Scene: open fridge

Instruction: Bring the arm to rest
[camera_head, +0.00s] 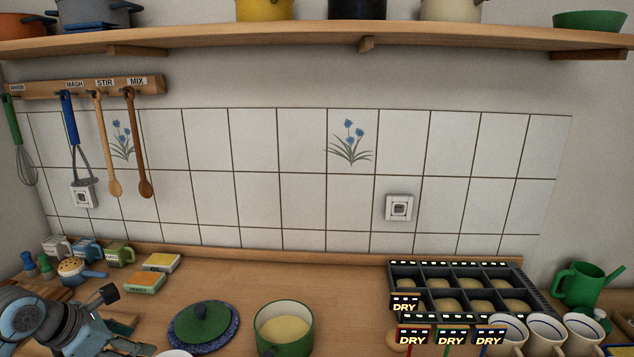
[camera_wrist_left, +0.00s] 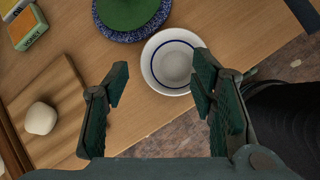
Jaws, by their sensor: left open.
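My left gripper (camera_head: 124,322) is at the lower left of the head view, over the wooden counter's front left part. In the left wrist view its two dark fingers (camera_wrist_left: 160,88) stand wide apart with nothing between them. A white bowl with blue rings (camera_wrist_left: 172,62) lies below and beyond the fingertips, near the right finger, and is not gripped. Only a sliver of the bowl's rim shows at the bottom edge of the head view (camera_head: 174,353). My right gripper is in neither view.
A green lid (camera_head: 205,322) rests on a blue speckled plate (camera_head: 232,341). A green pot (camera_head: 285,337) stands to its right. A dark compartment tray (camera_head: 525,300), cups and DRY signs fill the right. A cutting board (camera_wrist_left: 62,88) holds a pale round lump (camera_wrist_left: 41,118).

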